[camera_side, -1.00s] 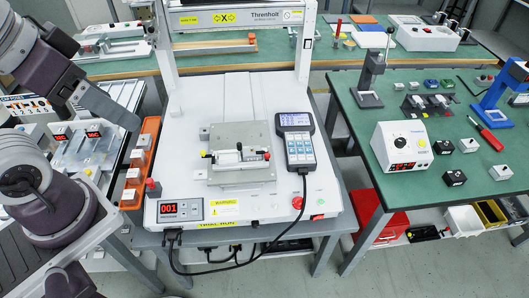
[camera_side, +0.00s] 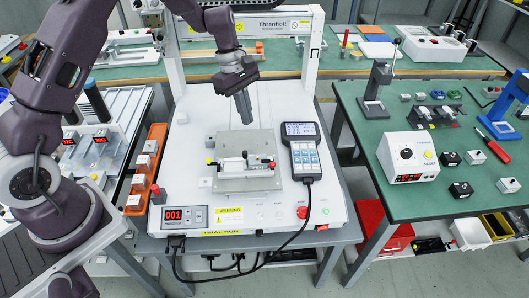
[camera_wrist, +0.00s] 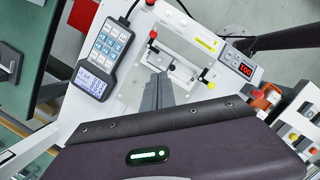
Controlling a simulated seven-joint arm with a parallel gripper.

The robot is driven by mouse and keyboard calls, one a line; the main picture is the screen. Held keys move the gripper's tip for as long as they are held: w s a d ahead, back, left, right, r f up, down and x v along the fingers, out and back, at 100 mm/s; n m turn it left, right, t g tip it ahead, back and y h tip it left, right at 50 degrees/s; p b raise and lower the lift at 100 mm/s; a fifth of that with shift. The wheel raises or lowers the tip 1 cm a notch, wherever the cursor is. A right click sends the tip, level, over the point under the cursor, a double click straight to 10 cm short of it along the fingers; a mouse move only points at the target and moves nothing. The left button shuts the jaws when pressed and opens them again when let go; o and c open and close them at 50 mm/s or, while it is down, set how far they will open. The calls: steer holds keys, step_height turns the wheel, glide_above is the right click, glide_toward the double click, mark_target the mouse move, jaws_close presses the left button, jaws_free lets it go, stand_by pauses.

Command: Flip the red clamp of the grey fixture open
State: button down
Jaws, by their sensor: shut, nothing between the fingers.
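The grey fixture (camera_side: 232,184) lies on the white machine bed, below my gripper. Its small red clamp tip (camera_side: 271,164) shows at its right end and a yellow knob (camera_side: 209,160) at its left. My gripper (camera_side: 246,121) is shut and empty, pointing down above the back of the fixture, apart from it. In the wrist view my gripper (camera_wrist: 161,78) covers part of the fixture (camera_wrist: 184,58). A red knob (camera_wrist: 153,34) shows at its upper end there, and the yellow knob (camera_wrist: 203,74) at lower right. The clamp's exact lever position is too small to tell.
A handheld controller (camera_side: 302,150) lies right of the fixture, its cable running over the bed's front edge. The white gantry frame (camera_side: 311,60) stands behind. An orange tray (camera_side: 148,170) is on the left. A green side table (camera_side: 440,150) is on the right.

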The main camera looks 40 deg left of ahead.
steer(key=shift+w+a+f, duration=0.1)
steer(key=shift+f, duration=0.35)
glide_toward(264, 163)
steer(key=f, duration=0.2)
steer(key=a+f, duration=0.1)
steer(key=f, duration=0.2)
steer(key=shift+a+f, duration=0.2)
steer(key=shift+f, duration=0.05)
steer(key=d, duration=0.2)
steer(key=shift+d+r, duration=0.1)
steer(key=shift+d, duration=0.9)
steer(key=shift+n, duration=0.9)
